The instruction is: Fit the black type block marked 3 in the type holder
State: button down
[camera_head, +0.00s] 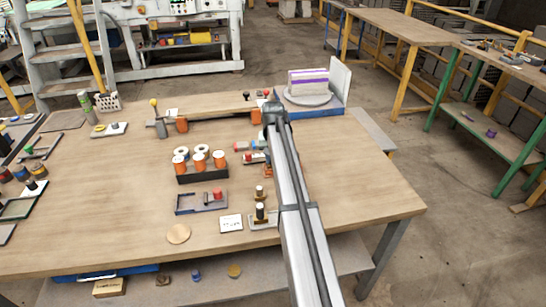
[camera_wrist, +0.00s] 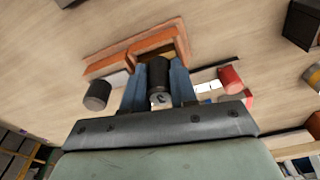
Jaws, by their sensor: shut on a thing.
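In the wrist view, my gripper (camera_wrist: 158,85) has its two blue fingers shut on a dark, round-ended black type block (camera_wrist: 159,72). In the head view, my arm hides the gripper and the held block. Small red and black pieces (camera_head: 250,158) show just left of the arm there.
In the wrist view, a black cylinder (camera_wrist: 97,95) is left of the fingers and a red one (camera_wrist: 231,79) right. In the head view, a rack of orange-and-white spools (camera_head: 202,174) and a shallow tray (camera_head: 188,204) stand left of my arm. The table's right side (camera_head: 370,195) is clear.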

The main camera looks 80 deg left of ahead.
jog(key=c, duration=0.8)
grip_release()
notch_tip(320, 180, up, 14)
jog(key=d, duration=0.1)
jog(key=shift+s+d, duration=0.2)
jog(key=shift+d, duration=0.1)
jog(key=shift+f, duration=0.15)
